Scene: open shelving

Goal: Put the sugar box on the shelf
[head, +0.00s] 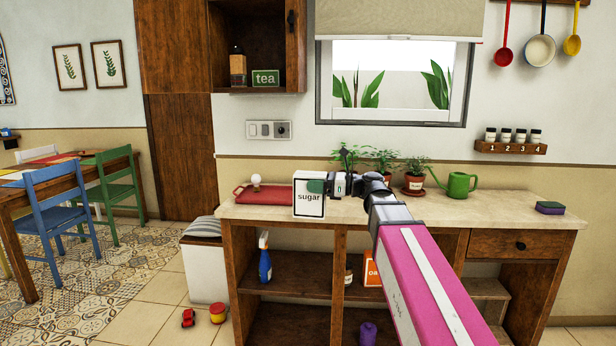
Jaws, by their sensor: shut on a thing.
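The white sugar box (309,205), with a black border and the word "sugar", is upright at the front of the counter top, left of centre in the head view. My gripper (328,185) reaches it from the right and is shut on it near its upper right side. I cannot tell whether the box's base touches the counter. An open wall shelf (262,91) at the upper left holds a brown bottle and a green tea box (266,77). Open shelving (296,273) under the counter holds a blue spray bottle (264,258) and an orange box (372,273).
On the counter (510,208), a red tray (262,196) lies left, with potted plants (415,172) and a green watering can (457,185) behind my arm. A sponge (550,208) lies right. Chairs stand left.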

